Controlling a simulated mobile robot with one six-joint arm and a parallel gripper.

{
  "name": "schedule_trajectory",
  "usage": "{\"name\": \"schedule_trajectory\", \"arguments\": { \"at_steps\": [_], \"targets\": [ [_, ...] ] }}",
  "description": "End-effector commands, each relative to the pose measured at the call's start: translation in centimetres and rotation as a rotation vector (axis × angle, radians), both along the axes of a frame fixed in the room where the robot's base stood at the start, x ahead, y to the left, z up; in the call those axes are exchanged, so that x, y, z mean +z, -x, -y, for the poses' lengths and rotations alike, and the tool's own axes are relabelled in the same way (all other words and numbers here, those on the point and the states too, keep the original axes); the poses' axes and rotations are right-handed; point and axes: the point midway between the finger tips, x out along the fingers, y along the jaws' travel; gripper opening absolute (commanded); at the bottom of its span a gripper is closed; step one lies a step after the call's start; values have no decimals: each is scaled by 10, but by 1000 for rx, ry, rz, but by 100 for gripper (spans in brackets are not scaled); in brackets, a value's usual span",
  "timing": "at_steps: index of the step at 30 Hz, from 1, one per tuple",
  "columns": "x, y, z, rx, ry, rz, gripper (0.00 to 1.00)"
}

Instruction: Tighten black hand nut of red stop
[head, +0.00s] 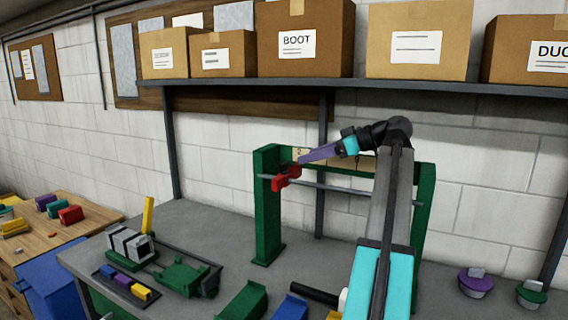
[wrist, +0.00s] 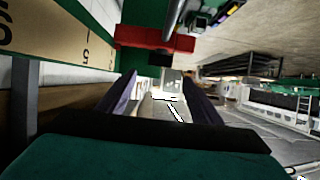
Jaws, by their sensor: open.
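The red stop (head: 286,178) sits on the grey horizontal rod (head: 333,188), near the left post of the green frame (head: 267,205). In the wrist view the red stop (wrist: 155,40) lies just ahead of my fingers. A small black part (wrist: 167,61), which looks like the hand nut, shows below the red stop, just past the fingertips. My gripper (head: 300,160) reaches in from the right, close to the stop. Its purple fingers (wrist: 160,76) are open, with nothing seen held between them. In the head view I cannot make out the nut.
A scale board (wrist: 85,35) with printed numbers is close on the left in the wrist view. The bench (head: 205,215) holds a grey block on a green base (head: 130,245) and a green fixture (head: 185,277). Boxes (head: 305,38) stand on the shelf above.

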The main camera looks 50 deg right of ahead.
Motion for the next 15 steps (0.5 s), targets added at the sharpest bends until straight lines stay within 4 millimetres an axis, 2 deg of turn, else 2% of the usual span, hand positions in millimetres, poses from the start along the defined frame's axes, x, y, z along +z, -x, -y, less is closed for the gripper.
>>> {"name": "schedule_trajectory", "arguments": {
  "at_steps": [15],
  "targets": [
    [-27, -66, -20, 1, 0, 0, 59]
  ]
}}
